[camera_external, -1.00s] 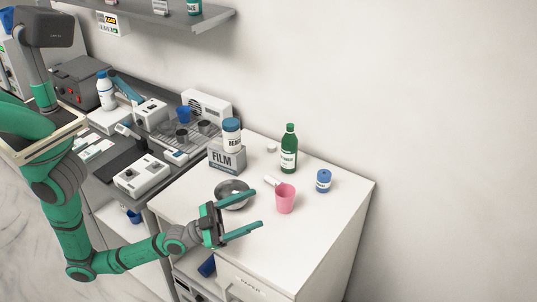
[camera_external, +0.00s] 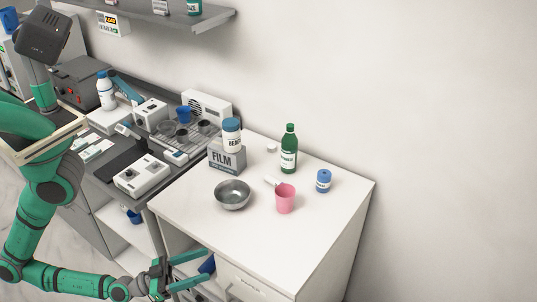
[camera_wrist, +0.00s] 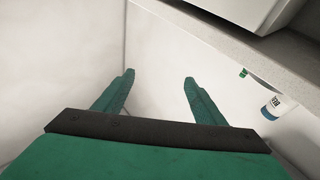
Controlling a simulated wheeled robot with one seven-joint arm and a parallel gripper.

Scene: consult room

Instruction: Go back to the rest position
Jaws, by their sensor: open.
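My gripper (camera_external: 207,266) is open with nothing between its two green fingers. In the external view it is low, in front of the white cabinet's left front side, below the level of the white top (camera_external: 305,240). In the wrist view the open fingers (camera_wrist: 158,78) point at a pale, bare surface, and the gap between them is empty. My green arm runs along the lower left of the external view.
A grey bench (camera_external: 95,189) with devices adjoins at left.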

